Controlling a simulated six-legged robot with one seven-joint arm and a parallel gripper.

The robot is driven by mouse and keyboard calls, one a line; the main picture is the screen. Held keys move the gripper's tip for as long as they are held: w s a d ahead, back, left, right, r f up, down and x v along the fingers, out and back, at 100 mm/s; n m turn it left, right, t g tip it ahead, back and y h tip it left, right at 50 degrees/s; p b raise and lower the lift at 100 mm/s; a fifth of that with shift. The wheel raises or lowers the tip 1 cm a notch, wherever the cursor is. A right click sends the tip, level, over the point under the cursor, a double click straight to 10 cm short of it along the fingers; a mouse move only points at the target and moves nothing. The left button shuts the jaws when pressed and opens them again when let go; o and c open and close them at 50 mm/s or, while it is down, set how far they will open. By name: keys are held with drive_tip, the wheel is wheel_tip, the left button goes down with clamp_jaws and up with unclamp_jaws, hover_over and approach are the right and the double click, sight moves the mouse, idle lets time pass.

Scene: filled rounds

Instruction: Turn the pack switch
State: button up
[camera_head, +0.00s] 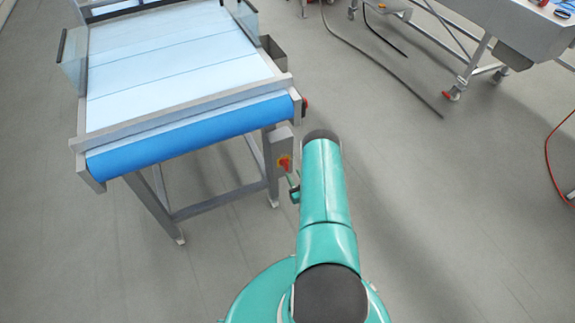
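The switch (285,164) is a red knob on a yellow plate. It sits on a grey box (279,143) on the right front leg of the conveyor table. My teal arm reaches forward just to the right of it. Only a small part of my gripper (294,186) shows, at the left side of the arm, just below and right of the switch. My arm hides the rest of it. I cannot tell whether the gripper touches the knob, or whether it is open or shut.
The conveyor (170,65) has a pale belt, a blue front roller (190,137) and a metal frame. A red button (305,103) is at its right front corner. A metal machine on wheeled legs (520,35) stands at upper right. Hoses lie on the floor; floor to the right is mostly clear.

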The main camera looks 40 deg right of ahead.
sight(287, 164)
drive_tip(key=x, duration=0.7)
clamp_jaws()
